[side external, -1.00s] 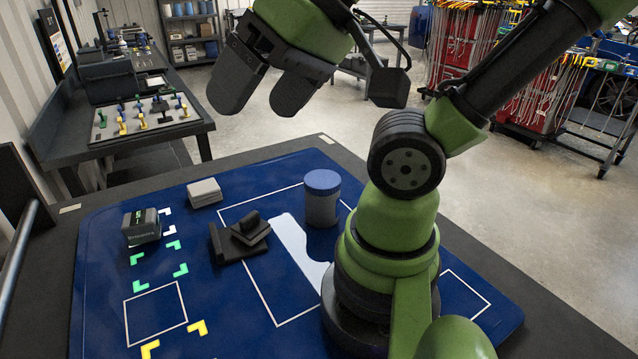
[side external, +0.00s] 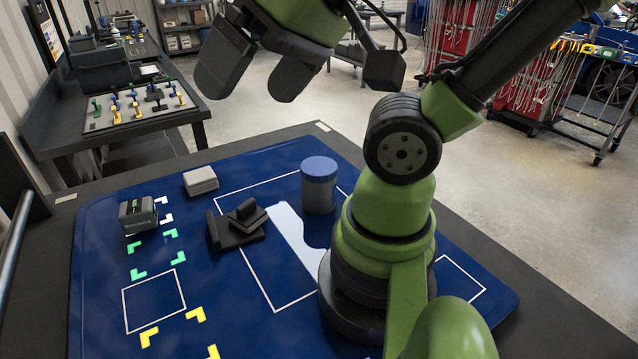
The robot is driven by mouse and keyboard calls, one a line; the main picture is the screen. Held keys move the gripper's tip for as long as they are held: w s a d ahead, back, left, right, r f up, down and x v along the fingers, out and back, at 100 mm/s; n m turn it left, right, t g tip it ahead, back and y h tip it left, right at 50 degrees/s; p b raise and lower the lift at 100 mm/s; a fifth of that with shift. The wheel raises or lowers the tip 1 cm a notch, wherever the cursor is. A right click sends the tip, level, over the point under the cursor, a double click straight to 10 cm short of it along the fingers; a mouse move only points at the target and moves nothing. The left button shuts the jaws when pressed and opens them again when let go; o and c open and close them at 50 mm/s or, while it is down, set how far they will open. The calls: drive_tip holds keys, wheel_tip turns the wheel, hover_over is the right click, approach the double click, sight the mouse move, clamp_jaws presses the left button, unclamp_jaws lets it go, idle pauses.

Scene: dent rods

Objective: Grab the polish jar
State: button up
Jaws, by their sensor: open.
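The polish jar (side external: 319,190) is a grey cylinder with a blue lid. It stands upright on the blue mat (side external: 90,300), just behind and left of my arm's base. My gripper (side external: 243,88) is at the top of the view, up and left of the jar, well above the mat. Its two dark fingers are apart with nothing between them. The jar is not touched by the gripper and is fully in view.
A black block stand (side external: 232,240) sits left of the jar. A light grey block (side external: 200,181) and a dark grey box (side external: 138,214) with green marks lie further left. The front left of the mat, with green and yellow corner marks, is clear.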

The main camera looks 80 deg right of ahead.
drive_tip(key=w+d+f+g+h, duration=0.2)
drive_tip(key=w+d+f+g, duration=0.15)
drive_tip(key=d, duration=0.45)
drive_tip(key=n+g, duration=0.1)
drive_tip(key=g, duration=0.3)
hover_over(319, 165)
drive_tip(key=shift+t, duration=0.25)
drive_tip(key=f, duration=1.2)
drive_tip(key=shift+a+f, duration=0.2)
drive_tip(key=shift+a, duration=0.1)
drive_tip(key=shift+n, duration=0.3)
drive_tip(key=f, duration=0.5)
drive_tip(key=shift+s+d, duration=0.15)
drive_tip(key=shift+s, duration=0.1)
drive_tip(key=shift+w+d+f, duration=0.1)
drive_tip(key=shift+w+f, duration=0.05)
drive_tip(key=shift+f, duration=1.25)
drive_tip(key=shift+w+f, duration=0.15)
drive_tip(key=shift+f, duration=1.2)
drive_tip(key=c, duration=1.2)
drive_tip(key=shift+o, duration=0.2)
drive_tip(key=shift+r, duration=0.15)
